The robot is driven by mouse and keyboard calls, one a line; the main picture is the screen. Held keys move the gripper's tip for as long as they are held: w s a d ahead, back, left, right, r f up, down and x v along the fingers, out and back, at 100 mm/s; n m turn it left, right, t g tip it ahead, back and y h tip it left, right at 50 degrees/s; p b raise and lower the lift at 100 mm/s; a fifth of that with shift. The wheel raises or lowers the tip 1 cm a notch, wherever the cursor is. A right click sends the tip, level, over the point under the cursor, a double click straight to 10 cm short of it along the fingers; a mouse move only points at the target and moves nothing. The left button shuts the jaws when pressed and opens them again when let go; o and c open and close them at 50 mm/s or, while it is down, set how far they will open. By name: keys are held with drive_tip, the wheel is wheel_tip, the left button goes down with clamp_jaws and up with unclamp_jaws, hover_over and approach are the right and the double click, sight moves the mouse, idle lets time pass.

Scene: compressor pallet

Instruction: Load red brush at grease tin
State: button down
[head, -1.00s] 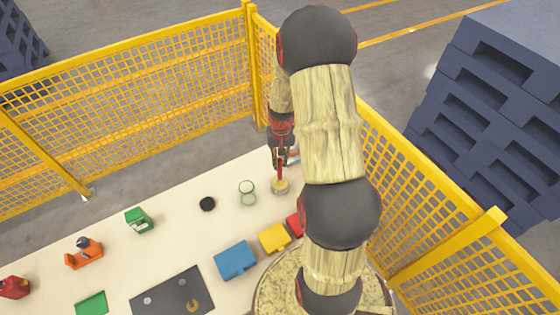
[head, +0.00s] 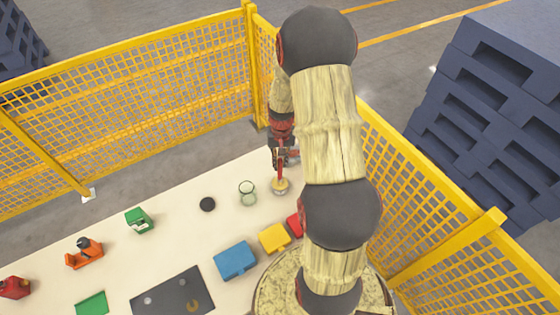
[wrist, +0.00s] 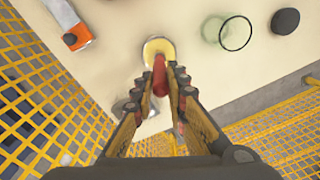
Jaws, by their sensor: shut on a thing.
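The red brush (wrist: 160,76) is held upright between the fingers of my gripper (wrist: 160,88) in the wrist view. Its lower end is over or in the round grease tin (wrist: 151,43), which has a pale yellow inside. In the head view my gripper (head: 280,152) is above the tin (head: 280,187), with the thin red brush (head: 281,172) reaching down to it. The bristles are hidden, so I cannot tell how deep they sit.
A clear glass (head: 247,193) and a black disc (head: 207,204) stand left of the tin. Yellow (head: 274,238) and blue (head: 235,260) boxes lie nearer, beside a dark plate (head: 160,292). An orange-white object (wrist: 70,25) is close by. Yellow mesh fence (head: 130,110) borders the table.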

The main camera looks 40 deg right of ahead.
drive_tip(key=shift+r+p, duration=1.95)
drive_tip(key=shift+r, duration=1.4)
